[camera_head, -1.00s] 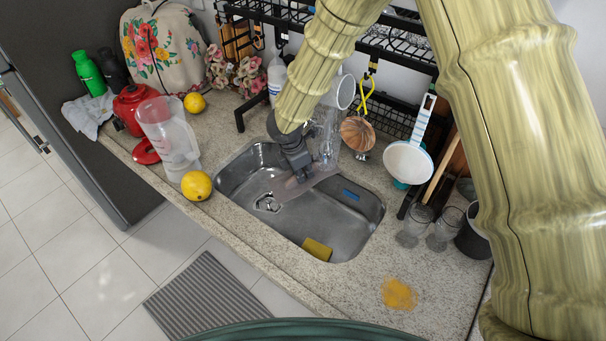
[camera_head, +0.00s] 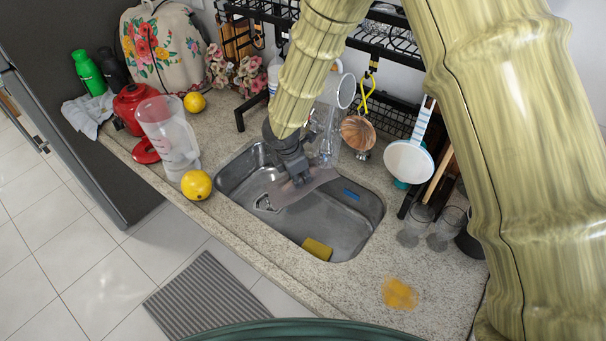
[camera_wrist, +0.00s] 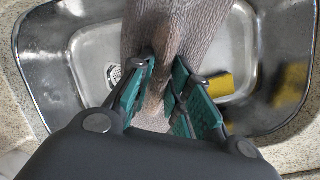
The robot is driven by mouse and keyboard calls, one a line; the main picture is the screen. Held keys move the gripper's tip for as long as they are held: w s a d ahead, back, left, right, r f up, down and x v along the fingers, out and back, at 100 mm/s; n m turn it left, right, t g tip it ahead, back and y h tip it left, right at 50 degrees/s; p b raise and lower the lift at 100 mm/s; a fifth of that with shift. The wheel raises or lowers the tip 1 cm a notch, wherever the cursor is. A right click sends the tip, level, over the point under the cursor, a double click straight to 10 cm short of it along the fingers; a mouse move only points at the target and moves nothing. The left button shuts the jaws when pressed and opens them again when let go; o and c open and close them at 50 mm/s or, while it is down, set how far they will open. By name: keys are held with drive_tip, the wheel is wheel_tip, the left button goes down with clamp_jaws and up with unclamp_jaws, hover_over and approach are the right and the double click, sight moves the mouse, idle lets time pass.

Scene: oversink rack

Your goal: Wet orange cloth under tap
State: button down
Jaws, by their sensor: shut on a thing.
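My gripper (camera_wrist: 160,95) is shut on a brownish-grey textured cloth (camera_wrist: 185,25), pinched between its green pads; it does not look orange. In the head view my gripper (camera_head: 298,177) hangs over the metal sink (camera_head: 340,225), with the cloth (camera_head: 312,185) draped below it across the sink's back left part. The cloth partly covers the drain. A clear, glassy shape (camera_head: 327,130) stands behind the gripper; I cannot make out the tap or any running water. A blurred orange patch (camera_head: 398,293) lies on the counter right of the sink.
A yellow sponge (camera_head: 317,249) and a blue item (camera_head: 351,195) are in the sink. A clear jug (camera_head: 168,135) and a yellow fruit (camera_head: 196,185) stand left of it. Glasses (camera_head: 414,228) and a black rack (camera_head: 390,45) are right and behind.

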sight(293, 191)
drive_tip(key=shift+s+a, duration=0.65)
drive_tip(key=shift+s, duration=0.25)
drive_tip(key=shift+s+a, duration=0.6)
drive_tip(key=shift+s, duration=0.25)
